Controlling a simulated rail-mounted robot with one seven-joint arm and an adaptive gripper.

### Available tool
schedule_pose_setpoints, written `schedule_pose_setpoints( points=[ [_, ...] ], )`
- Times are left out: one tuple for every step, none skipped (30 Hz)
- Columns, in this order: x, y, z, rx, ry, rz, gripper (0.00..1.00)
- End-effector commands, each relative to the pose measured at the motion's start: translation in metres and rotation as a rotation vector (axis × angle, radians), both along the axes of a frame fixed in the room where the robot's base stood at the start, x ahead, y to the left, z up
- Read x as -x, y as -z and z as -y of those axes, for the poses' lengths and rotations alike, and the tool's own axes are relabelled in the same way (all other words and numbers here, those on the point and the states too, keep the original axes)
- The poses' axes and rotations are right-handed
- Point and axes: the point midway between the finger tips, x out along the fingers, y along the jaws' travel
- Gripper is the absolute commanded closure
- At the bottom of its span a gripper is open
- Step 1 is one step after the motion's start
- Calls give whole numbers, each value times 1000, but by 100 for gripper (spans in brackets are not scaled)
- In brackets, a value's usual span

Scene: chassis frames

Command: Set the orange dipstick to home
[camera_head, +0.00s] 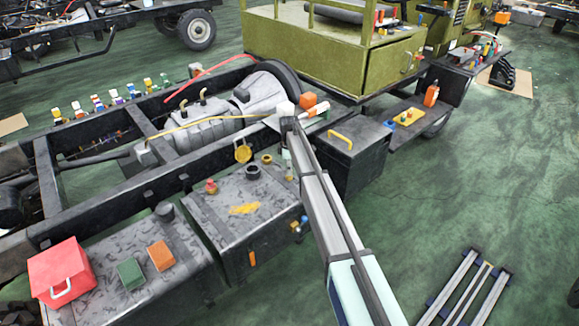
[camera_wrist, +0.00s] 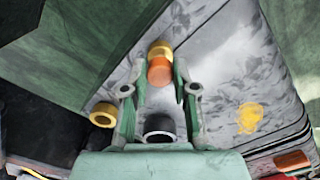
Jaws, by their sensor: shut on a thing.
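The orange dipstick's round orange top (camera_wrist: 160,71) sits between the two fingertips of my gripper (camera_wrist: 159,78) in the wrist view. My gripper is shut on it. A yellow ring (camera_wrist: 160,48) shows just beyond the orange top on the grey tank (camera_wrist: 215,75); I cannot tell whether the dipstick is inside it or above it. In the head view my gripper (camera_head: 287,162) is low over the right end of the grey tank (camera_head: 215,220), mostly hidden by my arm. The dipstick's shaft is hidden.
A black filler neck (camera_wrist: 160,128) and another yellow ring (camera_wrist: 102,115) stand near my fingers. A yellow lid (camera_head: 243,153) and red cap (camera_head: 210,187) are on the tank's left side. A dark box with a yellow handle (camera_head: 341,140) stands close to its right.

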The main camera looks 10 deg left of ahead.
Motion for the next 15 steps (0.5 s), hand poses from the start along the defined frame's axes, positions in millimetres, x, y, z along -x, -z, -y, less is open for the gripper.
schedule_pose_setpoints(
  points=[
    [1, 4, 0, 0, 0, -5, 100],
    [1, 5, 0, 0, 0, -5, 69],
    [2, 5, 0, 0, 0, -6, 55],
    [1, 4, 0, 0, 0, -5, 47],
    [1, 4, 0, 0, 0, -5, 47],
    [1, 4, 0, 0, 0, -5, 47],
    [1, 4, 0, 0, 0, -5, 47],
    [1, 4, 0, 0, 0, -4, 47],
    [1, 3, 0, 0, 0, -4, 47],
    [1, 3, 0, 0, 0, -4, 47],
    [1, 3, 0, 0, 0, -4, 47],
    [1, 3, 0, 0, 0, -4, 47],
    [1, 2, 0, 0, 0, -4, 47],
    [1, 2, 0, 0, 0, -3, 47],
    [1, 0, 0, 0, 0, -3, 47]
  ],
)
